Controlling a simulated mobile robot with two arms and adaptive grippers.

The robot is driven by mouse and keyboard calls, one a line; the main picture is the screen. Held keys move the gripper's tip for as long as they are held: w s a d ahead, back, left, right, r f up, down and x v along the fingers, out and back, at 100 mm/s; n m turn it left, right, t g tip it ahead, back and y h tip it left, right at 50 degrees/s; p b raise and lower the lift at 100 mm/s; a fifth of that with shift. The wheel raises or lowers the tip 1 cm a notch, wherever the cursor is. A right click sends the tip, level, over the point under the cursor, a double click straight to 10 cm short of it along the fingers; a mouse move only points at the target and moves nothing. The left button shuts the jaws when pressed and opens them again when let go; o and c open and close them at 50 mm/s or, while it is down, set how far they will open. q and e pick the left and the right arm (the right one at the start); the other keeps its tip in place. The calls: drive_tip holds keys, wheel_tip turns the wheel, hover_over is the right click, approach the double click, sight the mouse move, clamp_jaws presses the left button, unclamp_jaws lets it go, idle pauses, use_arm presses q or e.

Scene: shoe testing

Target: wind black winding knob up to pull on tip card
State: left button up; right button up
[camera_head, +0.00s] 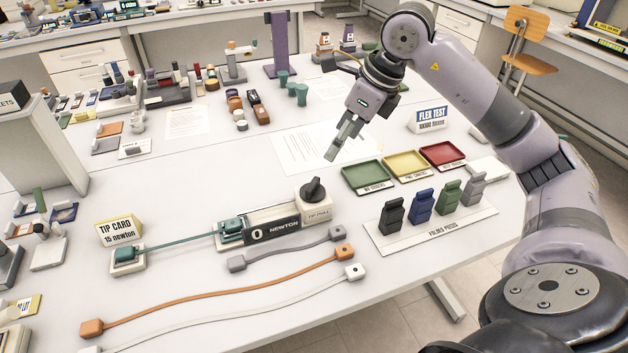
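The black winding knob (313,189) sits on top of a cream block at the right end of the pull tester. The tester's black display (272,232) reads 0 NEWTON. A teal strap (180,242) runs from the tester's teal clamp (233,228) to a teal end piece (126,254) on a pale base at left. The tip card (118,231) stands behind that end and reads 15 newton. My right gripper (338,148) hangs above the table behind the knob, apart from it, with nothing seen in it. Its finger gap is unclear. My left gripper is not in view.
Green (367,174), yellow (406,163) and red (442,154) trays lie right of the knob. Several folded pieces stand on a white board (430,234) at the front right. Grey, orange (215,290) and white straps lie in front of the tester.

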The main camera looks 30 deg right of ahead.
sight(313, 184)
drive_tip(key=p+x, duration=0.2)
drive_tip(key=x, duration=1.2)
drive_tip(key=shift+f, duration=0.2)
drive_tip(key=shift+c, duration=0.4)
drive_tip(key=c, duration=1.1)
